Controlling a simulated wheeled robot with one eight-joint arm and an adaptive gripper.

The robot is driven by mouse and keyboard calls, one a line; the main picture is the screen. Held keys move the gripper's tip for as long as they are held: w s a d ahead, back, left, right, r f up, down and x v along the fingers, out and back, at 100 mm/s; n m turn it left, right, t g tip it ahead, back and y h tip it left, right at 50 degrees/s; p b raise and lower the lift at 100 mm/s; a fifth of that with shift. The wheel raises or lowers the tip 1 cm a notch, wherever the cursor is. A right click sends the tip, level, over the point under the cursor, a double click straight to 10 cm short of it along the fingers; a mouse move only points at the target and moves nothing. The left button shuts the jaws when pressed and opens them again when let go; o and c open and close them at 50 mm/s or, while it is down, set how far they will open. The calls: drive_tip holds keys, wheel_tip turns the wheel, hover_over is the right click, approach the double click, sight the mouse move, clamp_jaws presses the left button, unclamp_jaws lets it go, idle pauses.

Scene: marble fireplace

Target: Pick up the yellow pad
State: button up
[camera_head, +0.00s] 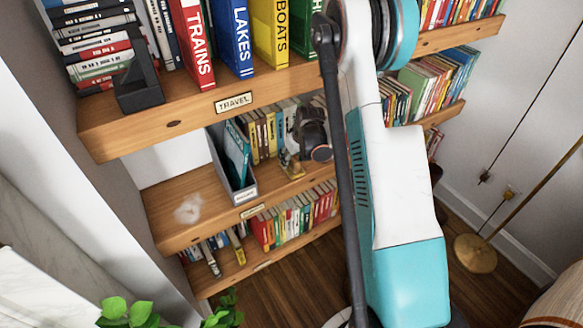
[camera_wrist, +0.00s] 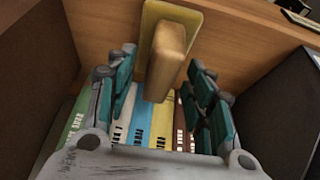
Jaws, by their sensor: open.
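My gripper (camera_wrist: 161,58) is open, with one teal finger on each side of the block. The block is between the fingertips in the picture, with gaps on both sides. I cannot tell how far it reaches in depth between them.
Book spines (camera_wrist: 150,125) lie behind the fingers in the wrist view, with dark panels left and right. In the head view, the wooden shelf (camera_head: 160,128) holds large binders and a black bookend (camera_head: 140,92). A brass lamp base (camera_head: 475,253) stands on the floor at right.

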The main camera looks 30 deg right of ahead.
drive_tip(key=shift+r, duration=0.1)
drive_tip(key=shift+c, duration=0.3)
clamp_jaws()
drive_tip(key=shift+r, duration=0.1)
drive_tip(key=shift+r+p, duration=0.5)
drive_tip(key=shift+r, duration=0.15)
wheel_tip(320, 180, up, 2)
drive_tip(key=shift+r+p, duration=0.2)
drive_tip(key=shift+p, duration=0.5)
drive_tip(key=s+b, duration=0.2)
drive_tip(key=s, duration=1.6)
drive_tip(key=shift+d+f, duration=0.2)
drive_tip(key=shift+d, duration=0.1)
